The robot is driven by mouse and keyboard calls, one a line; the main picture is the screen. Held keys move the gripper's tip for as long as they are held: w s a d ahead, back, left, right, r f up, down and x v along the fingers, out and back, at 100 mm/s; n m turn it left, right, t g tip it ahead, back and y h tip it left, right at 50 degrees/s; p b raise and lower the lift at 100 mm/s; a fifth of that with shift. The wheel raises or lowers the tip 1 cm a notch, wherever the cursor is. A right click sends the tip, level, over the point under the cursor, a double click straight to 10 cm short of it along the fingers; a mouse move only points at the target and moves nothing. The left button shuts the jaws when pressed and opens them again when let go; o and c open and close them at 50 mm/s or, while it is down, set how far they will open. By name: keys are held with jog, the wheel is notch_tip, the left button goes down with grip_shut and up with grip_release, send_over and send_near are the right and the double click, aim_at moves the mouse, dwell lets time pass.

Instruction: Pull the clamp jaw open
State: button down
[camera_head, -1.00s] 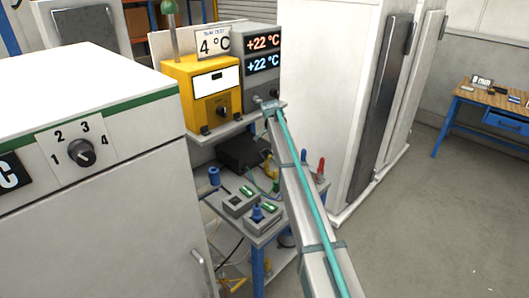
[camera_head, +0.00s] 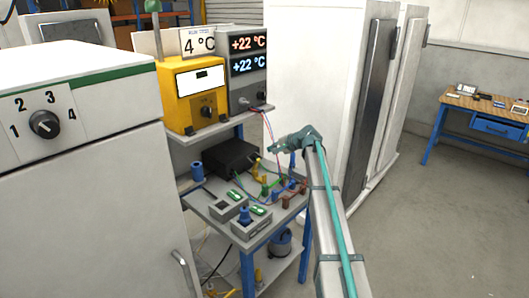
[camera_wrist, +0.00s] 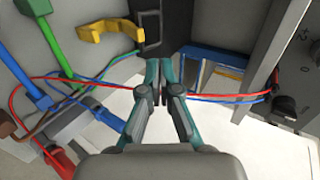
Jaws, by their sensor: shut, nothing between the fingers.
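A yellow C-shaped piece (camera_wrist: 110,38), which may be the clamp jaw, is at the upper left of the wrist view, beside a dark rectangular loop (camera_wrist: 150,32). In the head view a yellow piece (camera_head: 258,171) shows small beside the black box on the blue-legged cart. I cannot tell its jaw position. My gripper (camera_wrist: 162,82) is shut and empty; its fingertips appear to the right of and below the yellow piece in the wrist view, apart from it. In the head view my gripper (camera_head: 274,149) is above the cart's right side.
Red and blue wires (camera_wrist: 235,98) cross near my fingers. Green (camera_wrist: 57,48) and blue (camera_wrist: 26,84) plugs are at the left. The cart (camera_head: 252,237) carries a black box (camera_head: 230,155) and small grey holders. A yellow instrument (camera_head: 192,90) stands on the shelf above.

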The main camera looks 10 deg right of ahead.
jog(key=p+x, duration=0.3)
jog(key=x, duration=0.8)
jog(key=shift+w+a+p, duration=0.15)
jog(key=shift+w+p, duration=0.05)
jog(key=shift+p, duration=0.15)
jog(key=shift+x, duration=0.8)
jog(key=shift+s+f, duration=0.1)
jog(key=shift+f, duration=0.05)
